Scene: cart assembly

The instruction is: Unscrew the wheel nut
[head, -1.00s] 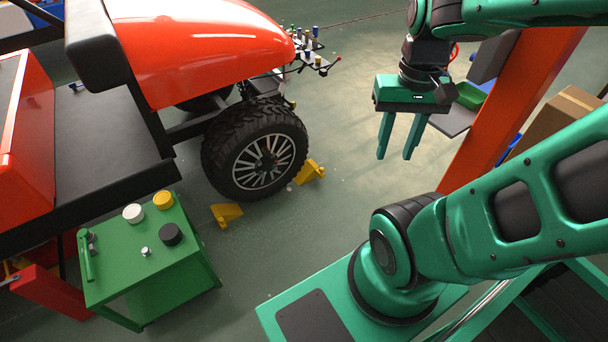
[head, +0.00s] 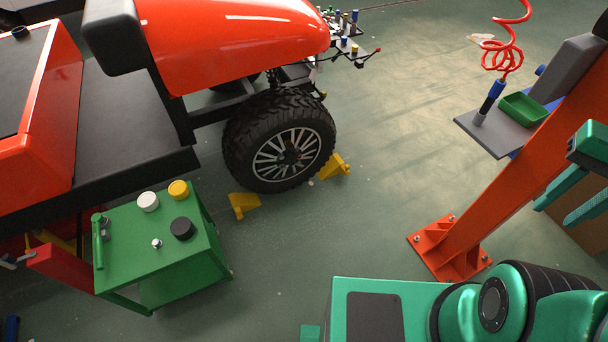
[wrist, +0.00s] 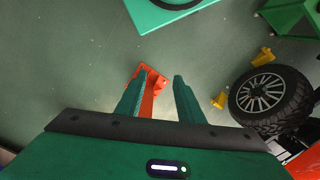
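The wheel (head: 280,140) is a black knobbly tyre with a silver spoked rim, mounted on the orange cart. Its hub (head: 291,155) is dark at the centre; the wheel nut there is too small to make out clearly. The wheel also shows at the right of the wrist view (wrist: 262,95). My gripper (head: 551,215) is at the right edge of the head view, far from the wheel. Its two green fingers (wrist: 160,78) are apart and nothing is between them.
A green trolley (head: 135,240) carries white, yellow and black round parts, a small silver part and a green tool. Yellow chocks (head: 243,204) sit by the wheel. An orange post (head: 500,200) with a grey shelf (head: 490,130) stands at right. The floor between wheel and post is clear.

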